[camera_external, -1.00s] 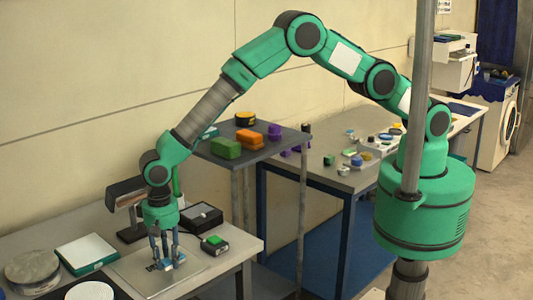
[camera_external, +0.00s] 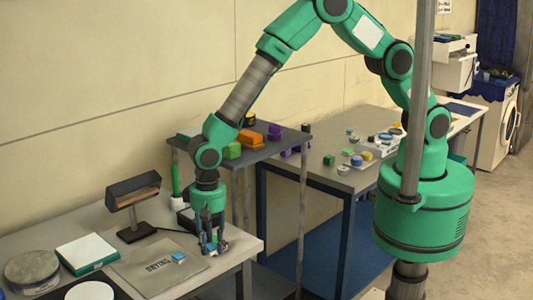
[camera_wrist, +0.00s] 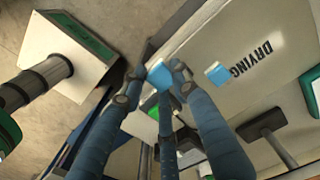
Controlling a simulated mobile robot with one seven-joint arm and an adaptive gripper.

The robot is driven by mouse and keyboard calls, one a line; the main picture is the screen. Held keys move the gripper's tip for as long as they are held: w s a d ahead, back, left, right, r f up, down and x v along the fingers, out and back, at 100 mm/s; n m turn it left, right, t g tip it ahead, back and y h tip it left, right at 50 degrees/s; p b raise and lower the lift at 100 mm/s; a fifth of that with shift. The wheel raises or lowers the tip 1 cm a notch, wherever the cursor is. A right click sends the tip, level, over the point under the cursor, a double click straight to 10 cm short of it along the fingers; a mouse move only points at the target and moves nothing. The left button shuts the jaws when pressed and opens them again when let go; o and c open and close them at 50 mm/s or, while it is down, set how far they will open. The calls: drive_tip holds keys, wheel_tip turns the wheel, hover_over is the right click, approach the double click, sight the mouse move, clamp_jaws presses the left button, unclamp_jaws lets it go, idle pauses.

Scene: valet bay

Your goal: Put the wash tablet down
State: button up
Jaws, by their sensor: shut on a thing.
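My gripper (camera_external: 212,246) is at the right end of the near table, right of the drying mat (camera_external: 150,275). It is shut on a light-blue tablet (camera_wrist: 160,75), seen between the fingertips in the wrist view. A second, similar blue-and-white tablet (camera_external: 178,257) lies on the mat near its right side; it also shows in the wrist view (camera_wrist: 215,73). The mat is marked DRYING (camera_wrist: 252,62). The fingers hide most of the held tablet in the external view, and I cannot tell whether it touches the table.
A green-topped box (camera_wrist: 153,108) is beside the fingers, mostly hidden in the external view. A dark lamp (camera_external: 135,195) stands behind the mat. A white-and-green scale (camera_external: 86,252) and a round grey disc (camera_external: 32,268) are at left. A grey raised shelf (camera_external: 262,150) holds several blocks.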

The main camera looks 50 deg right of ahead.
drive_tip(key=shift+s+d+r, duration=0.1)
drive_tip(key=shift+s+d, duration=0.2)
drive_tip(key=shift+d, duration=0.3)
drive_tip(key=shift+s+d, duration=0.3)
drive_tip(key=shift+d, duration=0.3)
drive_tip(key=shift+w, duration=0.15)
